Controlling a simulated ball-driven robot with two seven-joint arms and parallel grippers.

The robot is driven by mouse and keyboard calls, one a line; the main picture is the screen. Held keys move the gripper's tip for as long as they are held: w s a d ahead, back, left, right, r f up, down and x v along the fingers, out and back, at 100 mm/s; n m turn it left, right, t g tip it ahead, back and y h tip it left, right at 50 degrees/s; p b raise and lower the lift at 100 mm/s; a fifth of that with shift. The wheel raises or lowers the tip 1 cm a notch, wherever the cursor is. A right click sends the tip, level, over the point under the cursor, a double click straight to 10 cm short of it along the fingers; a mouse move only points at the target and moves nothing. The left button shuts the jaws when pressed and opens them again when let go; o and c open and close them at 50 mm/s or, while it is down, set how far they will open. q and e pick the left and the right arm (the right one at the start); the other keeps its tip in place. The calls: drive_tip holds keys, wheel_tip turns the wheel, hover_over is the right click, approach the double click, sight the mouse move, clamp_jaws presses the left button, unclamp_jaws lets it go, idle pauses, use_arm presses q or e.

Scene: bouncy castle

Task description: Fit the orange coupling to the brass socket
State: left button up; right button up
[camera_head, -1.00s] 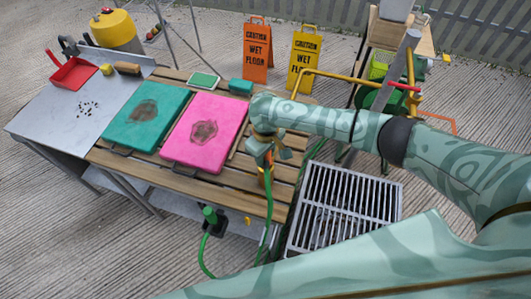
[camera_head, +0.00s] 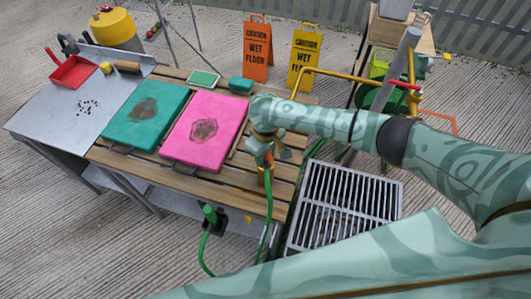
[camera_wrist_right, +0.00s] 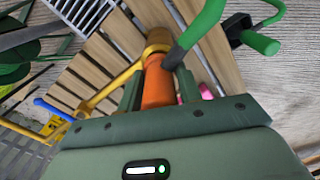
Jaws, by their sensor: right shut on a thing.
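The orange coupling (camera_wrist_right: 158,86) is held between the fingers of my right gripper (camera_wrist_right: 157,92), which is shut on it. In the head view my right gripper (camera_head: 268,153) is over the bench's front right corner, with the coupling (camera_head: 270,158) partly hidden. A green hose (camera_head: 269,215) hangs below it. In the head view a brass piece (camera_head: 262,178) shows at the bench edge below the gripper. I cannot tell whether the coupling touches or enters the socket. My left gripper is not in view.
The slatted bench (camera_head: 180,182) holds a pink mat (camera_head: 222,115) and a green mat (camera_head: 165,98). A metal grate (camera_head: 345,205) lies to the right. A black fitting with a green handle (camera_head: 210,212) sits at the front. Wet-floor signs (camera_head: 257,48) stand behind.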

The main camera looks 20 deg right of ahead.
drive_tip(key=shift+f+b, duration=0.4)
drive_tip(key=shift+f, duration=0.5)
idle(0.4)
drive_tip(key=o, duration=1)
drive_tip(key=shift+r, duration=0.15)
wheel_tip(320, 180, up, 16)
drive_tip(key=p, duration=0.6)
drive_tip(key=shift+p, duration=0.3)
